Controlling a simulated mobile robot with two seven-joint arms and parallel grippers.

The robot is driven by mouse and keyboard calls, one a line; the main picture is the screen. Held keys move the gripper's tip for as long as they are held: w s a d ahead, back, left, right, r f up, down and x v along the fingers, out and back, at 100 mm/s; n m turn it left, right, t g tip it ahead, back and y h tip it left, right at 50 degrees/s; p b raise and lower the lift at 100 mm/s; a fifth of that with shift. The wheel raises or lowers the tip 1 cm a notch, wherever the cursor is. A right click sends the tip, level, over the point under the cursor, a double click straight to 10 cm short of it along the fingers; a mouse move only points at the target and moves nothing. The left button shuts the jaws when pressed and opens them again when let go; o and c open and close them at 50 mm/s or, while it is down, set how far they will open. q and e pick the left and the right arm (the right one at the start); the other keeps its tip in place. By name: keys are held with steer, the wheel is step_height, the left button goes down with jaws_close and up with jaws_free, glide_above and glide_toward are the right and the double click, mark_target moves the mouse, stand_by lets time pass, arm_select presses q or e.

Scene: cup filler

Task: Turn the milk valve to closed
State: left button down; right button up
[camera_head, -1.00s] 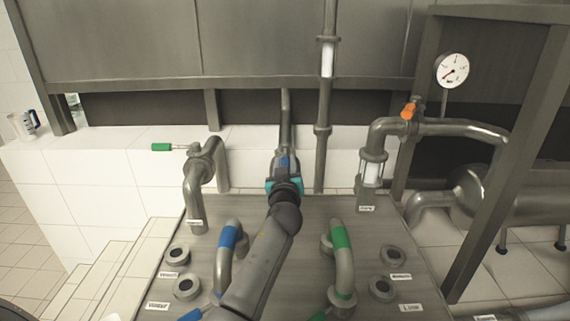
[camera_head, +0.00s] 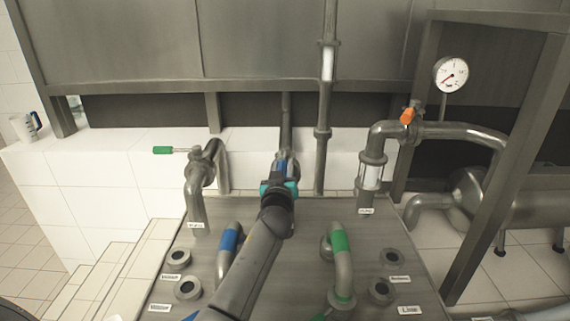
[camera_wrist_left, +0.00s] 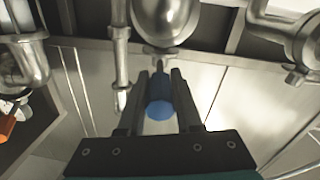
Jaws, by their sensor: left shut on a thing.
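My left gripper (camera_head: 282,165) is at the middle pipe of the steel console, partly hidden by its own wrist. In the left wrist view the two fingers (camera_wrist_left: 160,92) are closed around a blue valve handle (camera_wrist_left: 160,88), with a round blue end facing the camera. The handle points out from a steel pipe fitting (camera_wrist_left: 165,20). To the left in the head view, a valve with a green lever (camera_head: 165,150) sits on a bent pipe, its lever pointing left. The pipe labels are too small to read surely, so I cannot tell which valve is the milk one. My right gripper is not in view.
The console (camera_head: 300,215) carries a blue-banded pipe (camera_head: 229,238), a green-banded pipe (camera_head: 340,240) and several round buttons. A valve with an orange handle (camera_head: 407,116) and a pressure gauge (camera_head: 451,73) stand at right. A jug (camera_head: 27,126) is at far left.

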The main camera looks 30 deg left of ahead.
arm_select(q)
steer(key=m+h+p, duration=0.1)
steer(key=a+t+h+p, duration=0.1)
steer(key=a+m+h+p, duration=0.1)
steer(key=shift+s+r+m+t+h+p, duration=0.3)
steer(key=shift+h+p, duration=0.1)
steer(key=shift+s+a+f+m+h+p, duration=0.15)
steer(key=shift+a+m+h+p, duration=0.2)
steer(key=shift+m+h+p, duration=0.4)
steer(key=c, duration=0.6)
jaws_free()
steer(key=shift+f, duration=0.1)
step_height(320, 180, up, 20)
steer(key=p, duration=0.4)
steer(key=shift+p, duration=0.35)
